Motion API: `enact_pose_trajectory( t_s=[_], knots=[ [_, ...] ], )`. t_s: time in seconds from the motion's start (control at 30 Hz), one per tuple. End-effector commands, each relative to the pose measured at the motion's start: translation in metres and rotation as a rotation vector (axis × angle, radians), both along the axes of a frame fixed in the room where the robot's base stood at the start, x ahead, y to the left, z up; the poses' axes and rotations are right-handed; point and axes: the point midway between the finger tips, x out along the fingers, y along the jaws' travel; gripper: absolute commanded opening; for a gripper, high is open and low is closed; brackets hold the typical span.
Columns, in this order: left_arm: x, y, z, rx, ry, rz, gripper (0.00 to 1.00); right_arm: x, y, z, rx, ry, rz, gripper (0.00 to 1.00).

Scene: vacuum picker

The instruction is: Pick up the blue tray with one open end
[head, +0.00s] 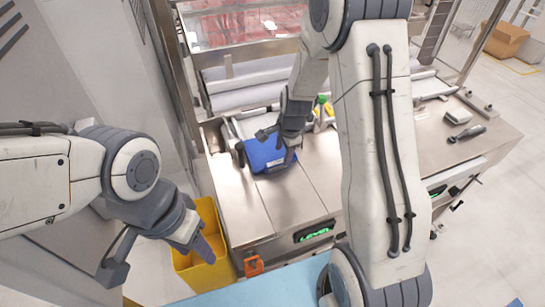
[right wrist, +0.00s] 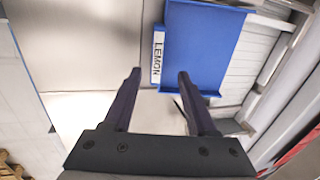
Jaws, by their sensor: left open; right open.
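The blue tray (head: 266,155) sits on the steel work surface in the head view, partly hidden by my right gripper. In the right wrist view the blue tray (right wrist: 203,48) has a white label reading LEMON along one edge. My left gripper (head: 207,250) is open and empty, above the yellow bin.
A yellow bin (head: 208,278) stands at the left of the steel table (head: 290,205). An orange part (head: 254,265) is on the table's front. Green and yellow items (head: 324,108) lie behind my right arm. A dark hand tool (head: 467,133) lies on the right side.

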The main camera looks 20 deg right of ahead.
Motion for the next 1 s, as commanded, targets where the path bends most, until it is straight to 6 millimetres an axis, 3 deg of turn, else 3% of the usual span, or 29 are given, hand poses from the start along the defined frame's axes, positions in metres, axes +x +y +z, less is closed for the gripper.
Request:
enact_pose_trajectory(
  t_s=[0.33,0.67,0.8,0.83,1.0],
  knots=[
    [0.0,0.0,-0.004,0.0,0.0,0.0,0.5,0.006,0.008,-0.046,0.0,0.003,0.003,0.57],
    [0.0,0.0,-0.004,0.0,0.0,0.0,0.5,0.008,0.008,-0.051,-0.001,0.0,0.003,0.57],
    [0.0,0.0,-0.004,0.0,0.0,0.0,0.5,0.008,0.008,-0.051,-0.001,0.0,0.003,0.04],
    [0.0,0.0,-0.004,0.0,0.0,0.0,0.5,0.008,0.008,-0.051,-0.001,0.0,0.003,0.0],
    [0.0,0.0,-0.004,0.0,0.0,0.0,0.5,0.008,0.008,-0.051,-0.001,-0.001,0.003,0.0]
  ],
)
